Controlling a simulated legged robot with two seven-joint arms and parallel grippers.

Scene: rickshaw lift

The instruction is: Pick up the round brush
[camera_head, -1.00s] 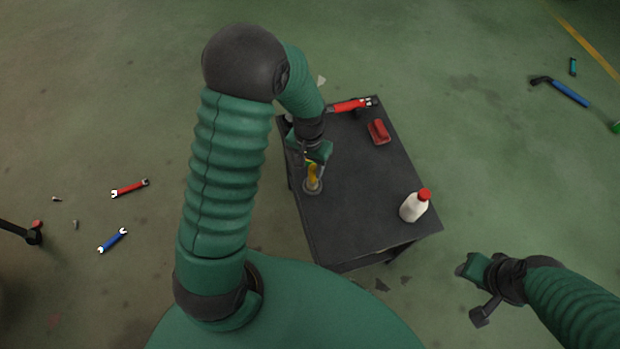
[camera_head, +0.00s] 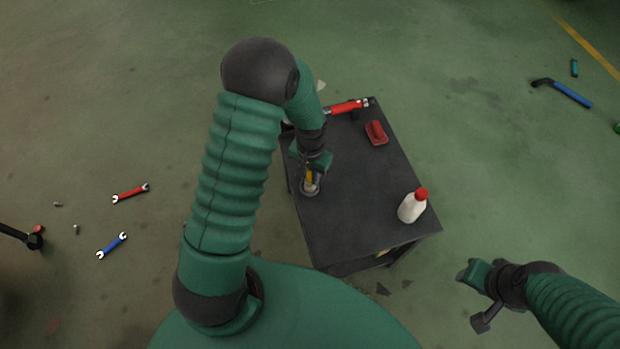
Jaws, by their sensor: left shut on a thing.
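The round brush (camera_head: 310,187) has a yellow handle and a round grey base. It is at the left side of the dark table (camera_head: 355,215). My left gripper (camera_head: 311,171) reaches down from above and is shut on the brush's handle, which it partly hides. I cannot tell whether the base touches the table top. My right gripper (camera_head: 472,277) hangs over the floor to the right of the table, away from the brush. Whether its jaws are open is not clear.
A white bottle with a red cap (camera_head: 412,206) stands at the table's near right. A red brush-like block (camera_head: 376,133) and a red wrench (camera_head: 346,107) lie toward the far end. Wrenches (camera_head: 130,193) and a blue-handled tool (camera_head: 570,95) lie on the floor.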

